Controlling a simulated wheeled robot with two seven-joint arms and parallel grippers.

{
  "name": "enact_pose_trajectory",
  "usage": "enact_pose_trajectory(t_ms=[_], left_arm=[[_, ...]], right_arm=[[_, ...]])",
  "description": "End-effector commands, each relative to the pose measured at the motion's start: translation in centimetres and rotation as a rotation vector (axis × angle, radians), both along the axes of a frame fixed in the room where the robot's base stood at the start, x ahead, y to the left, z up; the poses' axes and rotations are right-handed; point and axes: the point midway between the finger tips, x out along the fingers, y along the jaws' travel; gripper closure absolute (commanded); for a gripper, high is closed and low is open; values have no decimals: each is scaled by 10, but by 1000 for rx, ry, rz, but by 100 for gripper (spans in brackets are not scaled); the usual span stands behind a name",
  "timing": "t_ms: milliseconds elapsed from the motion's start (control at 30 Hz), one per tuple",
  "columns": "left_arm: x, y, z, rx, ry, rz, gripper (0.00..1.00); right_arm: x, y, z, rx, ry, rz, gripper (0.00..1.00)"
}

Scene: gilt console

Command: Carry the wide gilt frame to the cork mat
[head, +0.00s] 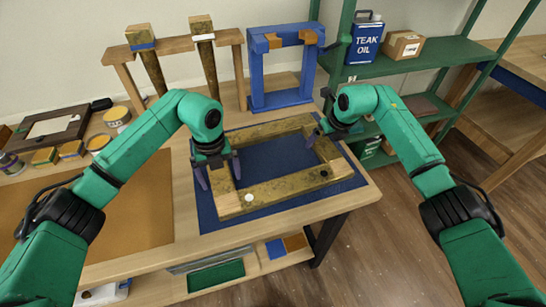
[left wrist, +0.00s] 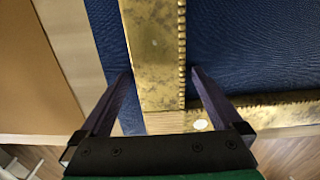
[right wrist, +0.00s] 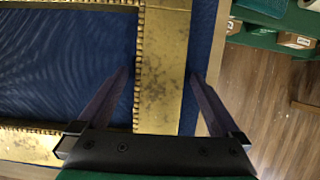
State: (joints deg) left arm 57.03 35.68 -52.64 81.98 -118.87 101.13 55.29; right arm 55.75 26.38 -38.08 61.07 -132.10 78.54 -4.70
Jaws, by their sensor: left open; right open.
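The wide gilt frame (head: 262,193) lies flat on a dark blue mat (head: 268,163) on the bench. It is a mottled gold rectangle with an open middle. My left gripper (head: 216,181) is open at the frame's left side; in the left wrist view its fingers (left wrist: 160,85) stand on either side of that bar (left wrist: 157,50). My right gripper (head: 319,137) is open at the right side; in the right wrist view its fingers (right wrist: 160,85) straddle that bar (right wrist: 165,60). Whether the fingers touch the frame cannot be told. The brown cork mat (head: 130,215) lies on the bench to the left.
A wooden rack (head: 180,42) with hanging gilt pieces and a blue clamp stand (head: 283,98) stand behind the frame. Small tins and a dark tray (head: 47,132) lie at the back left. Green shelves (head: 420,68) stand right. The cork mat's visible surface is clear.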

Motion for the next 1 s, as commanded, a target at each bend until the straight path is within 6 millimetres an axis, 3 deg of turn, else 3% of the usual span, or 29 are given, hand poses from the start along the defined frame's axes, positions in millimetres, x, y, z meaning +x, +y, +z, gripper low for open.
enact_pose_trajectory(t_ms=[267, 500, 533, 833, 1000], left_arm=[[0, 0, -2, -1, 0, 0, 0], [0, 0, -2, -1, 0, 0, 92], [0, 0, -1, -1, 0, 0, 100], [0, 0, 1, -2, -2, 0, 100], [1, 0, 21, -2, -2, 0, 100]], right_arm=[[1, 0, -2, 0, 0, 1, 0], [0, 0, -2, 0, 0, 1, 92], [0, 0, -2, 0, 0, 1, 100], [1, 0, 1, 0, -2, 1, 100], [1, 0, 21, 0, -2, 1, 100]])
